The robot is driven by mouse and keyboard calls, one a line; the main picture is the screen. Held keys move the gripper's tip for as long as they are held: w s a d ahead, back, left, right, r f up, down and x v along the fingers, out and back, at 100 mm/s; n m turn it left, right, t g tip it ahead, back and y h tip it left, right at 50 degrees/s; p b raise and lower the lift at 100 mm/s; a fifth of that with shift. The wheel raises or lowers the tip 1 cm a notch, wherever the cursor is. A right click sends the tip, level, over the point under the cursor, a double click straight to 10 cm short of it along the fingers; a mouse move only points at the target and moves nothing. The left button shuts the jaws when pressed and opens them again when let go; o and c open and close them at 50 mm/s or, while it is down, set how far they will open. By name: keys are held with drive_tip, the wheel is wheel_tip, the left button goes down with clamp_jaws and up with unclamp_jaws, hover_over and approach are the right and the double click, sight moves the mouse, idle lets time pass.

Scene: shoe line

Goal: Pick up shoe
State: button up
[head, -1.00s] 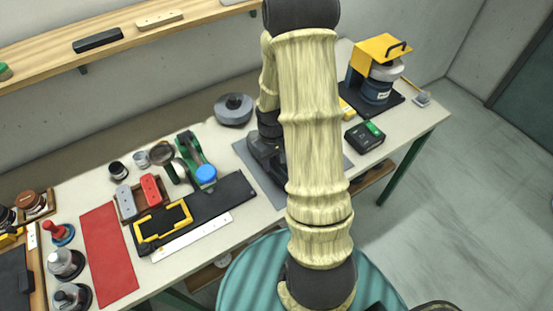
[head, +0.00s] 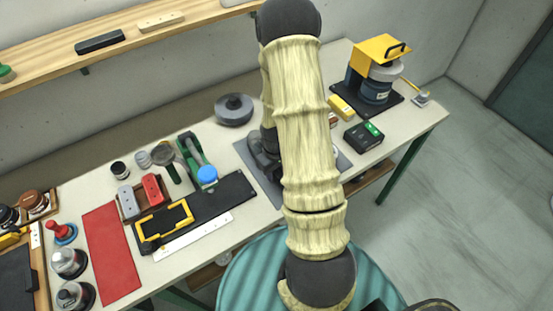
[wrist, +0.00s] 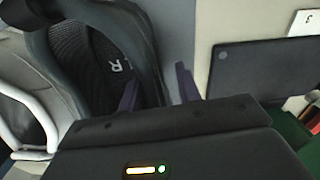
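In the wrist view a dark shoe (wrist: 95,60) fills the upper left. Its opening faces the camera and its mesh insole bears a letter R. My gripper (wrist: 158,76) is open, with two dark purple fingers apart. The left finger lies over the shoe's opening and the right finger is outside its near-right wall. I cannot tell whether either finger touches the shoe. In the head view my arm hides most of this spot; only a dark shape (head: 264,152) shows on the grey mat (head: 244,150).
A pale grey, curved object (wrist: 28,105) stands left of the shoe in the wrist view; a dark flat panel (wrist: 250,70) lies right. The table also holds a black tray (head: 232,192), red mat (head: 110,250), grey round dish (head: 233,110) and yellow-topped machine (head: 378,75).

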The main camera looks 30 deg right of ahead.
drive_tip(key=shift+c, duration=0.2)
clamp_jaws()
wheel_tip(320, 180, up, 10)
drive_tip(key=shift+r+b, duration=0.1)
drive_tip(key=shift+b, duration=0.45)
idle(0.6)
